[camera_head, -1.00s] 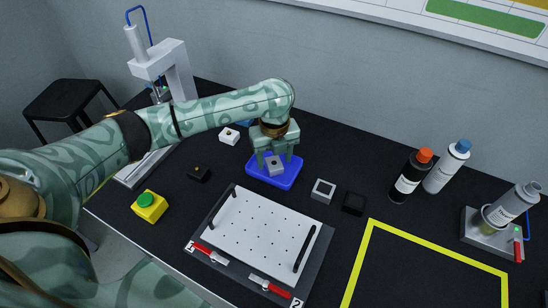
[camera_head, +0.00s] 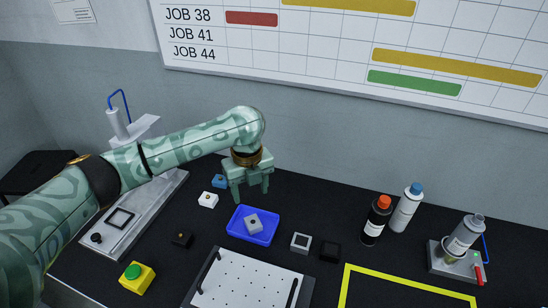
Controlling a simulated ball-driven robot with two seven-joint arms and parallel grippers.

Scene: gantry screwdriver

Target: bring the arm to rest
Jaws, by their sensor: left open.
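My left arm comes in from the left with a pale green patterned sleeve. My left gripper (camera_head: 251,188) is open and empty, pointing down above the table behind the blue tray (camera_head: 266,236). My right arm and right gripper are not in view.
A gantry screwdriver (camera_head: 118,123) stands behind my arm.

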